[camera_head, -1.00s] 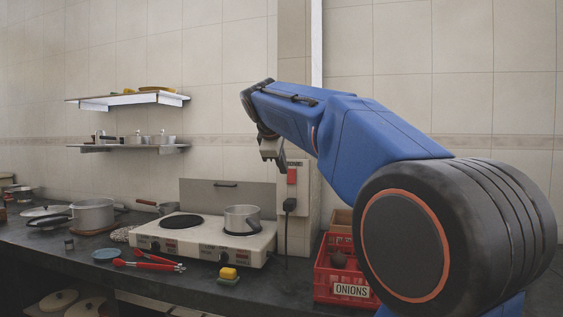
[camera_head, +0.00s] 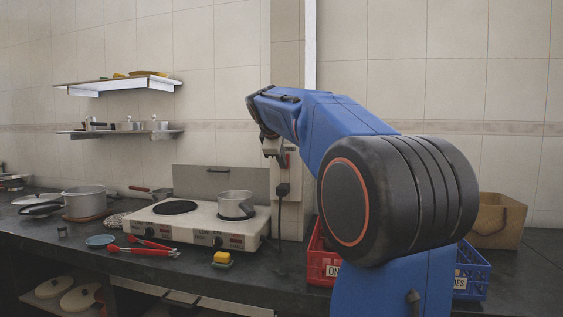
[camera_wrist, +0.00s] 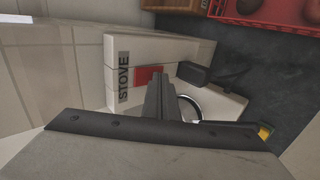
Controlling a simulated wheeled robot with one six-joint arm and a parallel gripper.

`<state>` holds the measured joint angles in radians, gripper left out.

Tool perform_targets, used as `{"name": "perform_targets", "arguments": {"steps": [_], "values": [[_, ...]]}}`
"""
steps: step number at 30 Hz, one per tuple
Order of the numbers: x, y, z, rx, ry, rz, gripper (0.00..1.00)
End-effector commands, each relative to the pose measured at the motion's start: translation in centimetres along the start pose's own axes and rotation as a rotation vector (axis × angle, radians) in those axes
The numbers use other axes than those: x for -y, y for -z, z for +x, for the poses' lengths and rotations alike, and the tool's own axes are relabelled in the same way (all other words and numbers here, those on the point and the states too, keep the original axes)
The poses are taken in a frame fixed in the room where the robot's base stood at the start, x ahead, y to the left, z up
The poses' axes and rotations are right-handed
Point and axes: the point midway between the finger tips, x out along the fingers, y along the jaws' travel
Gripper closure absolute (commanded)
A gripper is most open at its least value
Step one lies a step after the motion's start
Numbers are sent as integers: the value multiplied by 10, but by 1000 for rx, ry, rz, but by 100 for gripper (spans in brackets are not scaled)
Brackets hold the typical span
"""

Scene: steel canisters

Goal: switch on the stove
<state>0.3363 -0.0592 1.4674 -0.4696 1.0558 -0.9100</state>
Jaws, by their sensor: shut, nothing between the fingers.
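The stove (camera_head: 194,231) is a white two-plate cooker on the dark counter, with dark knobs on its front. Behind its right side, a pale wall box carries a red switch (camera_head: 288,160). In the wrist view the box bears a STOVE label (camera_wrist: 124,77) with the red switch (camera_wrist: 146,77) beside it. My gripper (camera_head: 272,152) is shut and empty, just left of the switch in the head view. In the wrist view its fingers (camera_wrist: 161,82) overlap the switch's edge; I cannot tell whether they touch it. They hide part of the switch.
A black plug (camera_head: 282,189) sits below the switch. A pot (camera_head: 236,204) stands on the right plate. Red tongs (camera_head: 144,249) and a sponge (camera_head: 222,258) lie in front. A red crate (camera_head: 322,262) and a blue crate (camera_head: 471,271) stand at right.

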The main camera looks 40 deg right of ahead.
Motion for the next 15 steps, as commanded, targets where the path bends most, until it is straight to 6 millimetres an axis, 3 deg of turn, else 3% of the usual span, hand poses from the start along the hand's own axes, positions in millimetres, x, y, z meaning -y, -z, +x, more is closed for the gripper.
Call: {"name": "perform_targets", "arguments": {"steps": [15], "values": [[-3,0,3,0,0,0,100]]}}
